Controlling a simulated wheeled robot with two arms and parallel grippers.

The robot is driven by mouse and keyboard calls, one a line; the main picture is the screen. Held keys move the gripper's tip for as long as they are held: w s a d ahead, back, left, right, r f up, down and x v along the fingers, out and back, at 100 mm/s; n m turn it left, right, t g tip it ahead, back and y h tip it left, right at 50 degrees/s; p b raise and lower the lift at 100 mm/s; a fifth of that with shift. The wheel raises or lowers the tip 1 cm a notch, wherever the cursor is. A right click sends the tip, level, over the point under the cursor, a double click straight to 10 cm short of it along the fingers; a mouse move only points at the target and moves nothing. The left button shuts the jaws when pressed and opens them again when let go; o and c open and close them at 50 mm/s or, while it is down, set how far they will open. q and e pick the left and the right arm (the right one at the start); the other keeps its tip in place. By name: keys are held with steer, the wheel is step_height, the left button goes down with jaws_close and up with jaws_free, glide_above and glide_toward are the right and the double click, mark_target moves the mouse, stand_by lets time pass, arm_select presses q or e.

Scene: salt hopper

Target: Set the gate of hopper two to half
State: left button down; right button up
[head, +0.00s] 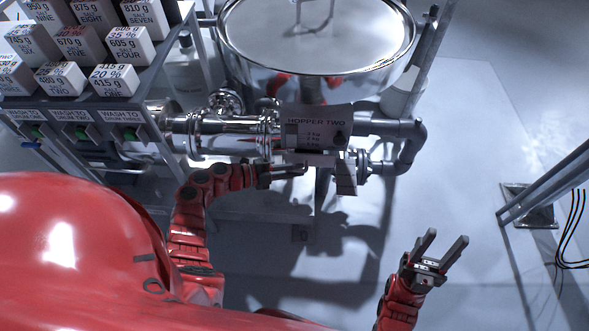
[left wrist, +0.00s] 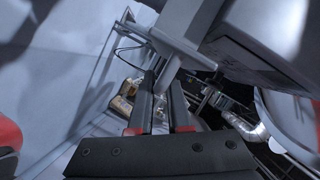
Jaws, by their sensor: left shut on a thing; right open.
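The steel hopper (head: 318,38) stands at the top centre of the head view, with a plate (head: 318,121) reading HOPPER TWO and several scale lines on its front. My left gripper (head: 300,169) is just below that plate. In the left wrist view, my left gripper (left wrist: 164,92) has its two fingers closed around a grey bar (left wrist: 168,74), which appears to be the gate handle. The bar joins a larger grey bracket (left wrist: 180,45). The gate's exact setting cannot be read. My right gripper (head: 446,238) is open and empty over the floor, at lower right.
Steel piping (head: 225,135) runs beside the plate. A metal post (head: 545,185) stands at right. The floor around my right gripper is clear.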

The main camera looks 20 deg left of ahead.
arm_select(q)
steer(key=s, duration=0.2)
steer(key=s+d+p, duration=0.1)
steer(key=s, duration=0.1)
steer(key=shift+d+f, duration=0.1)
steer(key=shift+d, duration=0.1)
steer(key=c, duration=0.9)
jaws_free()
steer(key=shift+w, duration=0.1)
steer(key=shift+d, duration=0.1)
steer(key=v, duration=1.7)
